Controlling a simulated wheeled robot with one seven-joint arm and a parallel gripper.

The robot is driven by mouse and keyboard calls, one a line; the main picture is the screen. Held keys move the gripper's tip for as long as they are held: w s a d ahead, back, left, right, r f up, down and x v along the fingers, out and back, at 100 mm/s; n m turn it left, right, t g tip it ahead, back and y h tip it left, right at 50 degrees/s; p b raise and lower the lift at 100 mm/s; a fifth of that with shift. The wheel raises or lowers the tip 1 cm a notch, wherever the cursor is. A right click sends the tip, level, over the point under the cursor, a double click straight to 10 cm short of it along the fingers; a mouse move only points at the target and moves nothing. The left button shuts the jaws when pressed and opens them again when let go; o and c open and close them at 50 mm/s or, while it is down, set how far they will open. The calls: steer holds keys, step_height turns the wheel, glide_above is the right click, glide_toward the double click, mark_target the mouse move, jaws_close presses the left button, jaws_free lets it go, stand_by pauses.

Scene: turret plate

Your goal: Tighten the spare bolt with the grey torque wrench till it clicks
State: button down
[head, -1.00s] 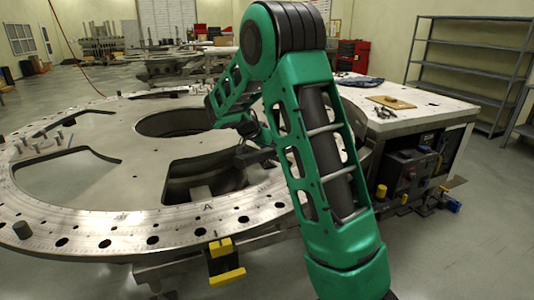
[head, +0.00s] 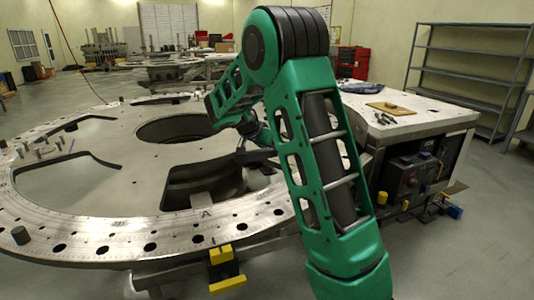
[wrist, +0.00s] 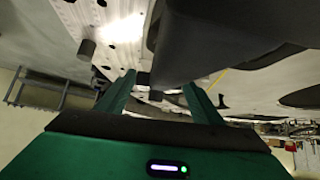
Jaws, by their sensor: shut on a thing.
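My gripper (wrist: 160,100) shows in the wrist view as two green fingers with a dark grey body (wrist: 230,45) between and beyond them. This looks like the grey torque wrench, but only part shows and its head cannot be made out. In the head view my gripper (head: 250,152) is partly hidden behind my green arm, over the turret plate (head: 110,180) near its large openings. Several small bolts (head: 38,152) stand on the plate at the far left. I cannot tell which bolt is the spare one.
A yellow and black block (head: 226,268) sits below the front rim. A bench (head: 420,115) with a wooden board (head: 390,108) stands at right. The front right floor is clear.

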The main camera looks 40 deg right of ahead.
steer(key=shift+w+a+r, duration=0.1)
steer(key=shift+w+r, duration=0.05)
steer(key=shift+w, duration=0.25)
steer(key=shift+r, duration=0.15)
steer(key=shift+w+r, duration=0.1)
steer(key=shift+r, duration=0.85)
steer(key=shift+a+r, duration=0.15)
steer(key=shift+r, duration=0.25)
steer(key=shift+s+f, duration=0.1)
steer(key=shift+s, duration=0.1)
steer(key=shift+w, duration=0.1)
steer(key=shift+w+f, duration=0.1)
steer(key=shift+w, duration=0.1)
